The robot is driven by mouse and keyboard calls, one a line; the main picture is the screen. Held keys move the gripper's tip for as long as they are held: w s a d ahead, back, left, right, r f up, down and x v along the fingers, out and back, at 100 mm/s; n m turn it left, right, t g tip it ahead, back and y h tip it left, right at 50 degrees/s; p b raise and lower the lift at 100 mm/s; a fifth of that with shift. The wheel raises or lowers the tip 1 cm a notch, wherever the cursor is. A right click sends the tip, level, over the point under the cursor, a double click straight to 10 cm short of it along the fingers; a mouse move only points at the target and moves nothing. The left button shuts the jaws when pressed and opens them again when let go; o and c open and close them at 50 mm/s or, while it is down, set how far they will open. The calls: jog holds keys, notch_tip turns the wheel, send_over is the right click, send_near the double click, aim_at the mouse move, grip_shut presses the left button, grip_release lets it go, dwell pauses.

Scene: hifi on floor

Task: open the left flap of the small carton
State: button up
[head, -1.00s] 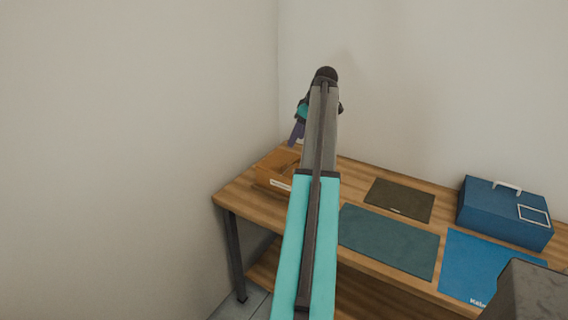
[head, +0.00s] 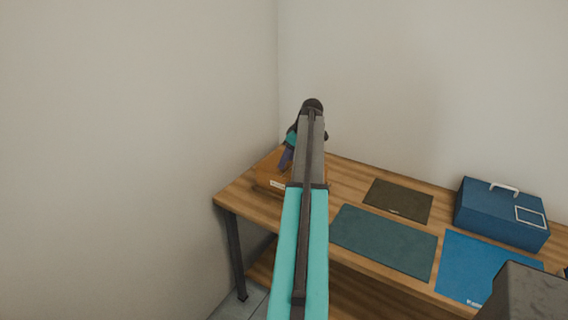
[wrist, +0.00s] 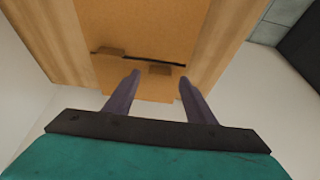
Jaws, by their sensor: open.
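The small carton (head: 264,178) is a brown cardboard box with a white label on its front, at the far left end of the table. My arm hides its right part in the head view. In the wrist view the carton's top (wrist: 140,30) fills the upper middle, with a dark seam across it and a small tab on each side of the seam. My gripper (wrist: 156,78) is open and empty, its two purple fingers apart over the carton's top near the seam. I cannot tell whether the fingertips touch the cardboard. The flaps look closed.
The wooden table (head: 236,196) stands in a corner against two pale walls. A dark mat (head: 398,200), a teal mat (head: 385,242) and a blue mat (head: 480,268) lie to the right. A blue case (head: 490,215) with a pale handle stands at the back right.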

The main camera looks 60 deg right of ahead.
jog(key=shift+x, duration=1.25)
jog(key=shift+c, duration=0.4)
